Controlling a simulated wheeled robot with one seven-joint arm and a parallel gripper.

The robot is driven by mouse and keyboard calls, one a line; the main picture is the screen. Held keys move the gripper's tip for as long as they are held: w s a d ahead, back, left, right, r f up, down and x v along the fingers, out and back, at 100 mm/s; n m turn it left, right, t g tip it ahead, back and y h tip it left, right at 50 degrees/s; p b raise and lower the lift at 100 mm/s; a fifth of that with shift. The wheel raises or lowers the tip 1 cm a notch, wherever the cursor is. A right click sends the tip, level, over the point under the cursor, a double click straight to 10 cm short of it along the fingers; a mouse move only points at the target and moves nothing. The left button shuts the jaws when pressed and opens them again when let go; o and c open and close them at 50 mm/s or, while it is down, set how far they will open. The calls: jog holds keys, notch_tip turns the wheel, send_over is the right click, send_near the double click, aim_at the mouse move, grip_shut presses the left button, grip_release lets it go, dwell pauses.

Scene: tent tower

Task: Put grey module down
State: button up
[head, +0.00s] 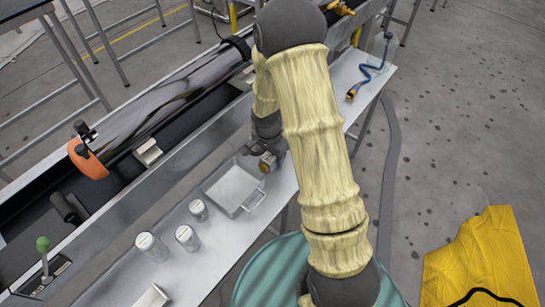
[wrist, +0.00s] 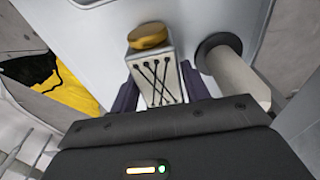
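The grey module (wrist: 157,80) is a pale box with black crossed cords and a gold-brown knob at its far end. In the head view my gripper (head: 268,140) is over the metal bench, partly hidden by my arm. The module's brown end (head: 267,161) shows just below it, near the tray's upper right corner. I cannot tell whether the module touches the bench.
A shallow metal tray (head: 207,185) lies on the bench, with several canisters (head: 187,238) to its lower left. A pale cylinder with a dark ring (wrist: 237,75) is close right of the module in the wrist view. A yellow cloth (head: 480,260) lies at lower right.

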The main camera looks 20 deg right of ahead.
grip_shut()
notch_tip(320, 180, up, 10)
jog(key=shift+r+p, duration=0.1)
jog(key=shift+p, duration=0.45)
dwell(0.3)
